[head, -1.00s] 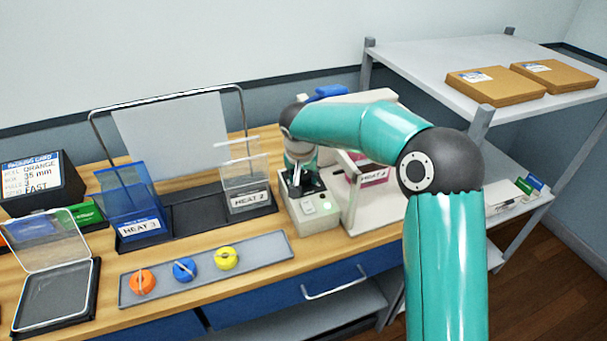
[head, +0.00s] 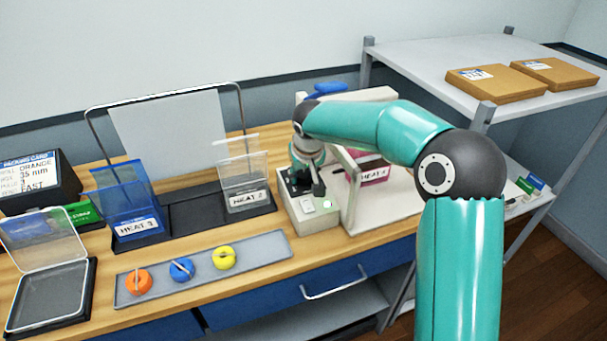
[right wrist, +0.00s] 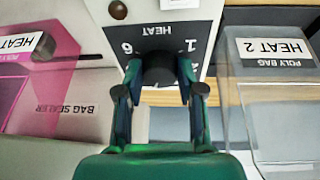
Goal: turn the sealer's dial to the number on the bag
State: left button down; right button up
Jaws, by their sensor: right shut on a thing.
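The bag sealer (head: 352,209) stands at the right end of the bench, with a dark dial panel on its left block. A pink bag (head: 375,172) lies on the sealer; its label reads HEAT and a digit that looks like 4, partly hidden by my arm. My right gripper (right wrist: 158,72) is shut on the dark dial (right wrist: 159,66) in the right wrist view. The panel (right wrist: 190,52) around it shows HEAT, 6 and 1; other numbers and the dial's pointer are hidden by the fingers. My left gripper is not in view.
A blue bin marked HEAT 3 (head: 138,228) and a clear bin marked HEAT 2 (head: 245,200) stand left of the sealer. A tray (head: 210,277) with orange, blue and yellow rolls lies in front. A shelf (head: 430,60) with brown boxes stands at right.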

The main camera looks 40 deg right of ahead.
jog(key=o, duration=1.1)
jog(key=shift+o, duration=0.2)
jog(key=shift+r, duration=0.1)
jog(key=v, duration=1.1)
jog(key=shift+r, duration=0.35)
jog(key=shift+s, duration=0.1)
